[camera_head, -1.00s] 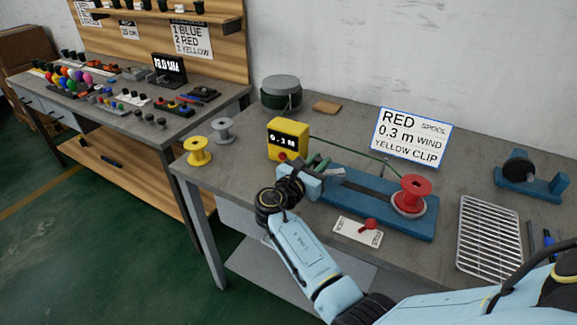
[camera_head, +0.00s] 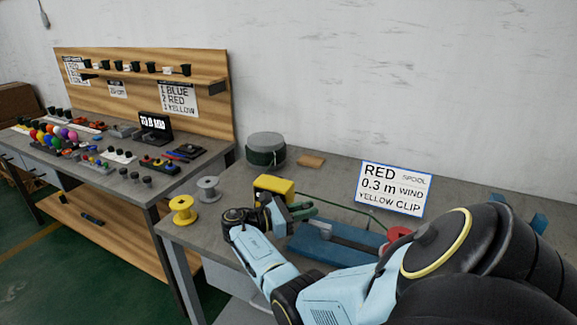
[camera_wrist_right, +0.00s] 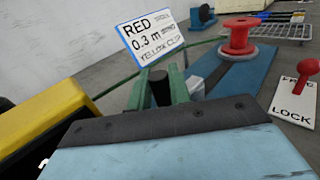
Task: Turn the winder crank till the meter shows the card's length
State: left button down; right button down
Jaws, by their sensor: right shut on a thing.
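The card (camera_head: 391,189) stands at the back of the bench and reads RED spool, 0.3 m wind, yellow clip; the right wrist view shows it too (camera_wrist_right: 150,41). The yellow meter (camera_head: 272,187) is left of the winder's blue base (camera_head: 322,246); its display is mostly hidden. A green line runs from the meter to the red spool (camera_wrist_right: 239,38). My right gripper (camera_head: 300,211) is beside the meter. In the right wrist view, its green fingers are shut around a black piece (camera_wrist_right: 160,87), seemingly the winder crank's handle, mostly hidden. My left gripper is out of view.
A red lever (camera_wrist_right: 305,70) stands on a FREE/LOCK plate (camera_wrist_right: 291,104) beside the base. Yellow (camera_head: 183,209) and grey (camera_head: 208,188) spools stand at the bench's left edge. A green-wound drum (camera_head: 266,151) is behind. My right arm hides the bench's front right.

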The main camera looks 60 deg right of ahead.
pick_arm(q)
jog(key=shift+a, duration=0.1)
pick_arm(e)
jog(key=shift+d, duration=0.1)
jog(key=c, duration=1.3)
grip_release()
jog(key=shift+s, duration=0.15)
jog(key=shift+c, duration=0.2)
